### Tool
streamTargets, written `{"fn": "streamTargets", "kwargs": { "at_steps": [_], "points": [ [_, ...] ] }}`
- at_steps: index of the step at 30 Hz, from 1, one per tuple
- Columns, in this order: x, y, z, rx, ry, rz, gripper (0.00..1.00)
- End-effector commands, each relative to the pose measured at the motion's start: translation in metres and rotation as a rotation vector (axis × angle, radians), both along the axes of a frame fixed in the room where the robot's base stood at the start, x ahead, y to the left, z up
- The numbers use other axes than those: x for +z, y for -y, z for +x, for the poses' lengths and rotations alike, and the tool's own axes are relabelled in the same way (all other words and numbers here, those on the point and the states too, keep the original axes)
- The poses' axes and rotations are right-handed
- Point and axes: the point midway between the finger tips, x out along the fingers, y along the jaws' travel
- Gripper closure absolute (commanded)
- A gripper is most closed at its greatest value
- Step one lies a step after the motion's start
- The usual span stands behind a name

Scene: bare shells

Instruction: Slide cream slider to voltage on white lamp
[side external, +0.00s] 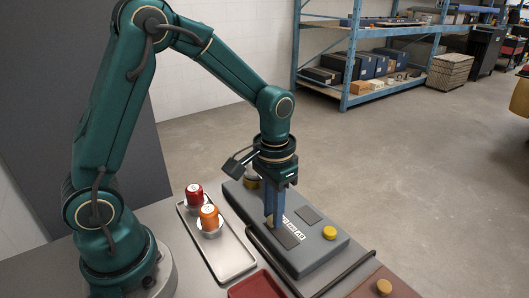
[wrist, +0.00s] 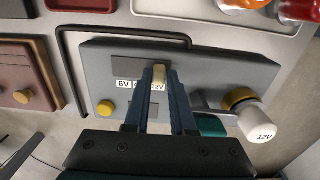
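The cream slider (wrist: 159,77) stands up from a dark plate on the grey control box (wrist: 225,72). My gripper (wrist: 159,75) points down over the box, one finger on each side of the slider, which fills the gap between them. A label strip beside the plate reads 6V at its left end and 12V at its right; a finger partly covers the middle. The slider is in line with the 12V end. The white lamp (wrist: 257,122) reads 12V and sticks out at the box's right in the wrist view. In the side view, my gripper (side external: 272,222) largely hides the slider.
A yellow button (wrist: 106,108) is on the box. A dark bar handle (side external: 352,268), a red tray (side external: 257,287) and a brown box with a knob (side external: 384,287) are nearby.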

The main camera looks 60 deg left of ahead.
Motion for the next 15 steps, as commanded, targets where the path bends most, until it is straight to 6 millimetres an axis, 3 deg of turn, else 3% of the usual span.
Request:
{"fn": "streamTargets", "kwargs": {
  "at_steps": [1, 2, 11, 15],
  "points": [
    [0.001, -0.005, 0.001, 0.000, 0.003, 0.011, 0.61],
    [0.001, -0.005, 0.001, 0.000, 0.003, 0.011, 0.50],
    [0.001, -0.003, 0.000, -0.001, 0.002, 0.008, 0.50],
    [0.012, -0.003, 0.002, -0.001, 0.007, 0.008, 0.50]
  ]
}}
